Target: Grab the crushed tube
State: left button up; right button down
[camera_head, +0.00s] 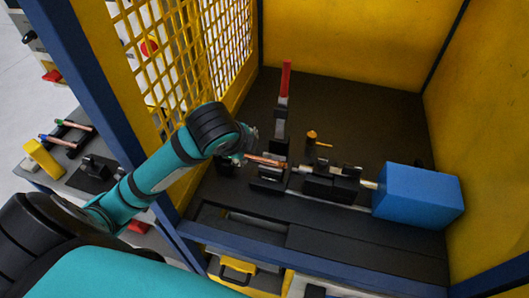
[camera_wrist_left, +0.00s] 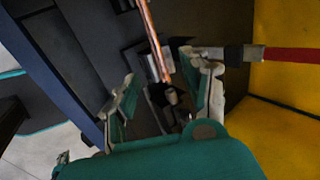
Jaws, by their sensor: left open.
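The copper tube (camera_head: 264,160) lies in the black fixture on the dark bench, in the middle of the head view. In the left wrist view the copper tube (camera_wrist_left: 153,42) runs from the top edge down to between my fingers. My left gripper (camera_head: 247,150) is at the tube's left end, and the arm hides much of it in the head view. In the left wrist view the left gripper (camera_wrist_left: 165,92) is open, with a finger on each side of the tube's end. I cannot tell whether either finger touches it. My right gripper is not in view.
A red-handled lever (camera_head: 285,80) stands upright just behind the gripper. A blue block (camera_head: 418,194) sits right of the black clamp (camera_head: 331,183). Yellow walls (camera_head: 350,42) and a yellow mesh (camera_head: 188,62) enclose the bench. A side table (camera_head: 62,172) holds more tubes outside.

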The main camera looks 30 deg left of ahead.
pick_arm(q)
send_near(256, 159)
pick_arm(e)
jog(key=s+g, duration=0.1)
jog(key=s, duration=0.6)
pick_arm(q)
jog(key=p+x, duration=0.2)
jog(key=x, duration=0.2)
jog(key=shift+w+a+f+p, duration=0.15)
jog(key=shift+w+f+p, duration=0.05)
jog(key=shift+w+p, duration=0.15)
jog(key=p+x, duration=0.1)
jog(key=x, duration=0.2)
jog(key=shift+f, duration=0.35)
jog(key=shift+w+f, duration=0.2)
jog(key=shift+f, duration=0.1)
jog(key=shift+c, duration=0.3)
jog(key=c, duration=0.5)
grip_shut()
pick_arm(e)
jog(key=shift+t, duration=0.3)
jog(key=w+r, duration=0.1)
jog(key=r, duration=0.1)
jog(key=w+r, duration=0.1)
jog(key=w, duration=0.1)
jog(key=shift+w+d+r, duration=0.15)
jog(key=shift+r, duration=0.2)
